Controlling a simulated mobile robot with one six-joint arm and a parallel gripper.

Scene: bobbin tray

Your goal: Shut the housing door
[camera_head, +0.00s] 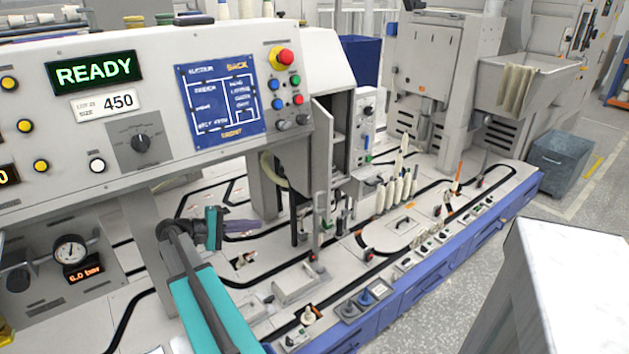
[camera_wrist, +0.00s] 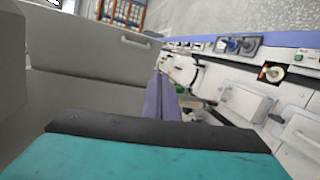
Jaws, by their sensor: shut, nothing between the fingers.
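The housing (camera_head: 341,120) stands on the machine bed right of the blue panel, with an upright opening in its front. Its grey door (camera_head: 322,145) stands open, swung out at the left of the opening and seen at a steep angle. My gripper (camera_head: 255,225) is left of the door and lower in the picture, with its purple fingers shut and empty, pointing right. In the wrist view the shut fingers (camera_wrist: 160,98) point at a grey panel (camera_wrist: 95,62) with a slim handle; I cannot tell whether this is the door. I see no contact with the door.
The control panel (camera_head: 100,110) overhangs the left side. Upright rods (camera_head: 318,220) stand below the door. White bobbins (camera_head: 395,192) stand on the bed to the right. The black track (camera_head: 440,245) and small switch boxes line the front edge.

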